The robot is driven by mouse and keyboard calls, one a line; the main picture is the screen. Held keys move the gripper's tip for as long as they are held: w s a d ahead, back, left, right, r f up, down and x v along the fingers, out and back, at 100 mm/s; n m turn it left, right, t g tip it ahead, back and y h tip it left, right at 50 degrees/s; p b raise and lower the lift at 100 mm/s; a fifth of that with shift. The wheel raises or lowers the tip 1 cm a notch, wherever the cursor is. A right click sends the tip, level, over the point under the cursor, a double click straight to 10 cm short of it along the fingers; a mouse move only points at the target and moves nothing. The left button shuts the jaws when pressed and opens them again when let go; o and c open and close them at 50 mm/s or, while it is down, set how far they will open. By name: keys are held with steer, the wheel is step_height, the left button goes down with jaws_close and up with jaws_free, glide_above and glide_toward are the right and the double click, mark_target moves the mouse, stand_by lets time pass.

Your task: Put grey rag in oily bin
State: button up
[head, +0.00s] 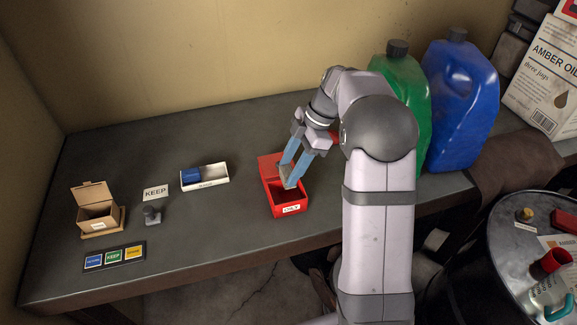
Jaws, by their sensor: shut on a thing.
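The grey rag (286,175) is a small grey piece between the blue fingertips of my gripper (287,174). My gripper is shut on it, pointing down over the oily bin. The oily bin (291,210) is a small red box with a white label on its front and its red lid open at the back. The rag is at the bin's mouth; I cannot tell whether it touches the bin's inside. My fingers hide part of the rag and the bin's opening.
Left of the bin are a white tray (214,182) with a blue item, a KEEP sign (156,193), a grey stamp-like object (152,215), an open cardboard box (98,217) and a label strip (114,257). Green (411,100) and blue (460,105) jugs stand behind my arm. A drum top (510,270) is right.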

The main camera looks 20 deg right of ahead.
steer(key=shift+f+b, duration=2.4)
steer(key=shift+f, duration=0.95)
